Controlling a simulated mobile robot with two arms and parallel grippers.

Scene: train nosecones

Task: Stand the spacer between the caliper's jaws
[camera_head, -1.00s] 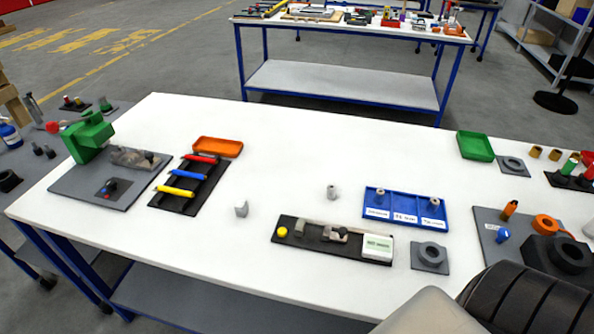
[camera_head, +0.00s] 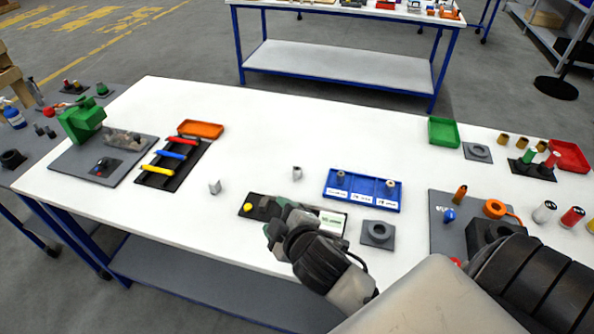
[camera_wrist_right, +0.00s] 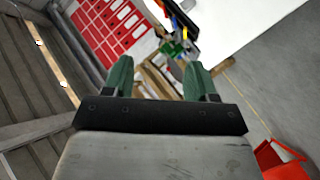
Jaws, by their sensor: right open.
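A small grey cylinder that looks like the spacer (camera_head: 297,173) stands upright on the white table, behind the caliper. The caliper (camera_head: 249,206) is a dark flat base with a yellow button at its left end and a pale label (camera_head: 333,222) at its right. My right gripper (camera_head: 277,213) reaches in front of the caliper and hides its jaws. In the right wrist view the gripper's green fingers (camera_wrist_right: 158,78) are apart with nothing between them. My left gripper is not in view.
A small grey block (camera_head: 215,187) stands left of the caliper. A blue tray (camera_head: 361,202) with two small cylinders is behind right. A grey ring fixture (camera_head: 378,234) sits right of the caliper. The table's middle (camera_head: 280,140) is clear.

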